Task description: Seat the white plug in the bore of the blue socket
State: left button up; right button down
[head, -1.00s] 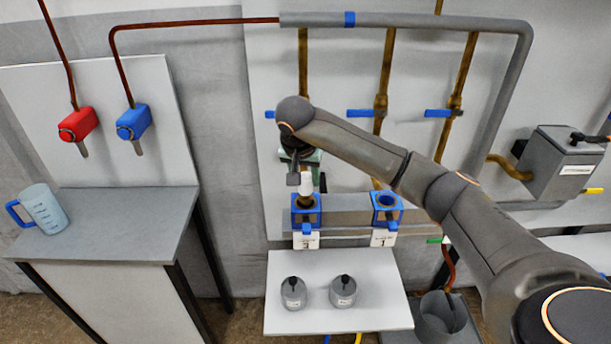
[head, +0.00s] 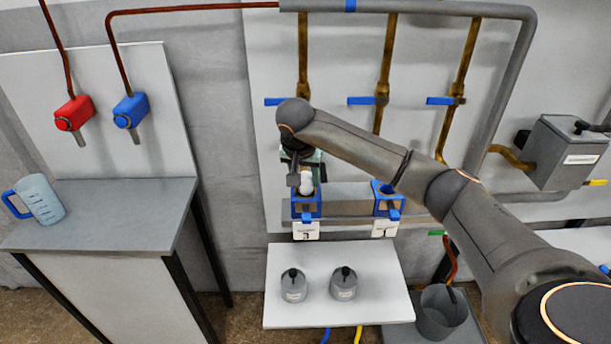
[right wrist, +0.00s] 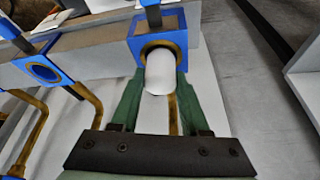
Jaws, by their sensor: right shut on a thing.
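The white plug (head: 306,184) is held between the green fingers of my right gripper (right wrist: 158,98). In the head view the right gripper (head: 305,166) is just above the left one of two blue sockets (head: 306,209). The right wrist view shows the white plug (right wrist: 161,75) lined up with the round, brass-rimmed bore of this blue socket (right wrist: 173,22). The plug's far end overlaps the bore's mouth; I cannot tell how deep it sits. The fingers are shut on the plug's sides. My left gripper is not in view.
A second blue socket (head: 387,203) is to the right on the same grey rail. A white shelf (head: 380,308) below carries two grey canisters. Brass pipes with blue handles rise behind. A grey bucket (head: 440,312) stands at lower right, and a jug (head: 42,202) on the left counter.

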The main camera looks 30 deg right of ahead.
jog(key=shift+s+f, duration=0.1)
jog(key=shift+f, duration=0.15)
jog(key=c, duration=0.7)
grip_release()
jog(key=shift+f, duration=0.1)
jog(key=o, duration=0.4)
jog(key=shift+r, duration=0.25)
jog(key=v, duration=1.2)
jog(key=shift+r, duration=0.15)
